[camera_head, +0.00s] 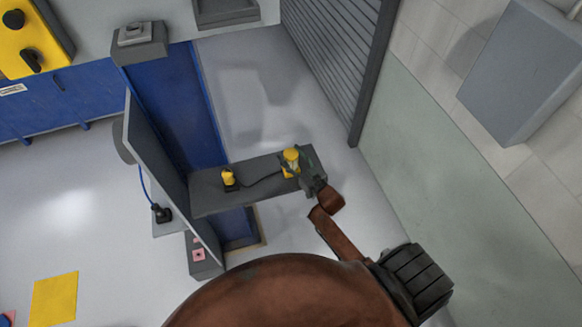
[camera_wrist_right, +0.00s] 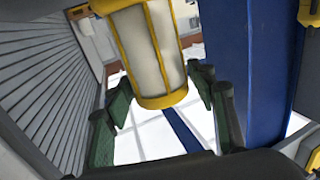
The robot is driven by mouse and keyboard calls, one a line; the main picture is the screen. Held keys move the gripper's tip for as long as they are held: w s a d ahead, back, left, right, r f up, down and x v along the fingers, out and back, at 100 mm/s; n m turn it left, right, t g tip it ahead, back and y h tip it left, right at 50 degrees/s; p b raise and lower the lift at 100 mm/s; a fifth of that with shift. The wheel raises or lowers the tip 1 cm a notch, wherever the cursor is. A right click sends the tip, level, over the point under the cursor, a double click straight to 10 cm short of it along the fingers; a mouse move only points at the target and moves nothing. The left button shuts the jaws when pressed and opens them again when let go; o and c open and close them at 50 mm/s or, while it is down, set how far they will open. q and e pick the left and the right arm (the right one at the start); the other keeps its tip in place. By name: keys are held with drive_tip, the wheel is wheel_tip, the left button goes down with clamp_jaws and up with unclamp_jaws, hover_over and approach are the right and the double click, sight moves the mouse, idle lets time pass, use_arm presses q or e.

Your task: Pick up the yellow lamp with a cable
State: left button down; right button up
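The yellow lamp (camera_head: 291,160) stands near the right end of a dark grey shelf. A dark cable runs from it to a small yellow piece (camera_head: 228,178) on the same shelf. In the right wrist view the lamp (camera_wrist_right: 151,52) shows pale panels in a yellow frame. My right gripper (camera_head: 308,179) is at the lamp's near right side. In the wrist view its green fingers (camera_wrist_right: 162,95) stand apart on either side of the lamp's yellow end, with narrow gaps visible; contact is hard to judge. My left gripper is not in view.
The grey shelf (camera_head: 215,197) joins an upright grey panel (camera_head: 150,150) on its left. A blue post (camera_head: 180,100) stands behind. A grey roller shutter (camera_head: 335,50) and pale wall are at the right. Floor behind the shelf is clear.

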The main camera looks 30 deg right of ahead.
clamp_jaws()
idle(0.4)
drive_tip(key=shift+r, duration=0.1)
